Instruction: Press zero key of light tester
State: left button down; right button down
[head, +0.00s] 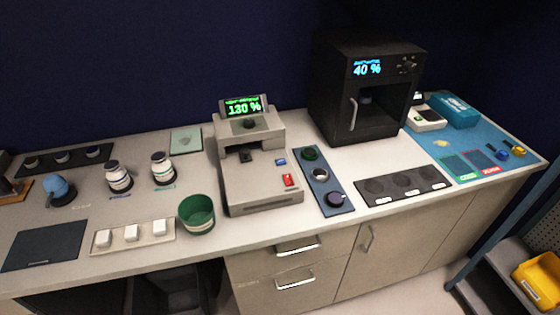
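A beige device (262,190) stands on the counter at the middle and looks like the light tester. Its raised green display (244,106) reads "130 %". A red key (288,180) and a smaller blue key (280,161) sit on the right part of its top; their labels are too small to read, so I cannot tell which is the zero key. A dark opening or block (246,156) shows below its head. Neither of my grippers is in view.
A dark green cup (196,214) stands close to the device's left side. A blue panel with round knobs (323,181) lies to its right. A black cabinet (364,92) reading "40 %" stands at the back right. White blocks (132,232) sit on a tray at left.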

aim_at(279, 162)
jog(key=l+u, duration=0.1)
jog(key=u, duration=0.35)
jog(key=l+u, duration=0.4)
jog(key=l, duration=0.55)
jog(key=l+u, duration=0.4)
jog(key=l, duration=0.55)
jog(key=k+l, duration=0.1)
jog(key=l, duration=0.45)
jog(key=k+l, duration=0.1)
jog(key=l, duration=0.95)
jog(key=k, duration=0.05)
